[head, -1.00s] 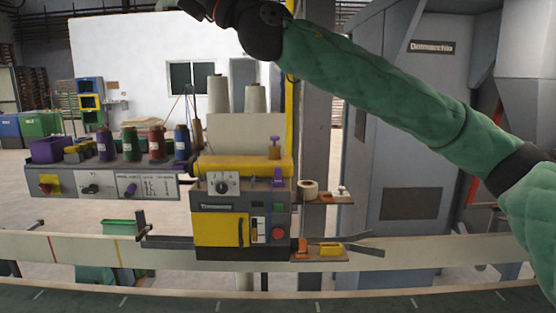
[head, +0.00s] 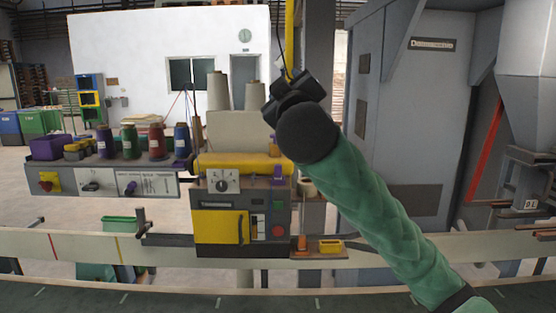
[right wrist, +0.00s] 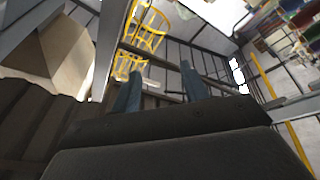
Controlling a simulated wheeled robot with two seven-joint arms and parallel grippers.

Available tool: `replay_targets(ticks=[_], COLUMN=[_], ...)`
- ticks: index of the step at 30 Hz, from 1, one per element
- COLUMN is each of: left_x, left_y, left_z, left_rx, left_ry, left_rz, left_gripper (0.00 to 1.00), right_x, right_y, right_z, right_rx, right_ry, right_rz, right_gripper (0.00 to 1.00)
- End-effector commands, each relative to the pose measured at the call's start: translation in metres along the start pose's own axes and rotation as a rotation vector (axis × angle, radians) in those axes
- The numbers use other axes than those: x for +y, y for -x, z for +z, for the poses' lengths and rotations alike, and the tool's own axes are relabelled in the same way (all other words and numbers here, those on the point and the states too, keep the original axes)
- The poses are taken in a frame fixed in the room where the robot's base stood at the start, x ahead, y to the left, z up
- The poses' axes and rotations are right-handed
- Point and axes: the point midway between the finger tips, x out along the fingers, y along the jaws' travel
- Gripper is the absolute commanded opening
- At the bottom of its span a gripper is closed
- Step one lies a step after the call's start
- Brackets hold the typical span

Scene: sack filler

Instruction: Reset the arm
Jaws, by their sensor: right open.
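My right arm, in a green sleeve, rises from the lower right of the head view. My left gripper is not in view.
The sewing machine (head: 222,218), with a yellow panel, stands left of my arm. Spools (head: 156,142) line a shelf at the left. A conveyor rail (head: 70,246) crosses the front. A large grey cabinet (head: 415,140) and a hopper (head: 525,90) stand at the right.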

Motion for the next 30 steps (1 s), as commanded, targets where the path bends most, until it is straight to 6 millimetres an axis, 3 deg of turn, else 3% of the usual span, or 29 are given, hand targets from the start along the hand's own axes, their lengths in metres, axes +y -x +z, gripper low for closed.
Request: replay_targets(ticks=[3, 12, 30], left_x=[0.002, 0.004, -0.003], left_y=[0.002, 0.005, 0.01], left_z=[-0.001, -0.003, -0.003], left_rx=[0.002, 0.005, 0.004], left_ry=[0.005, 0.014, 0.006], left_rz=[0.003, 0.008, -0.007], left_gripper=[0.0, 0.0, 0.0], right_x=[-0.024, -0.077, -0.174], right_y=[0.01, 0.047, 0.15], right_z=[0.043, 0.136, 0.285], right_rx=[-0.102, -0.317, -0.618], right_ry=[-0.07, -0.199, -0.412], right_rz=[-0.071, -0.223, -0.434], right_gripper=[0.45, 0.45, 0.45])
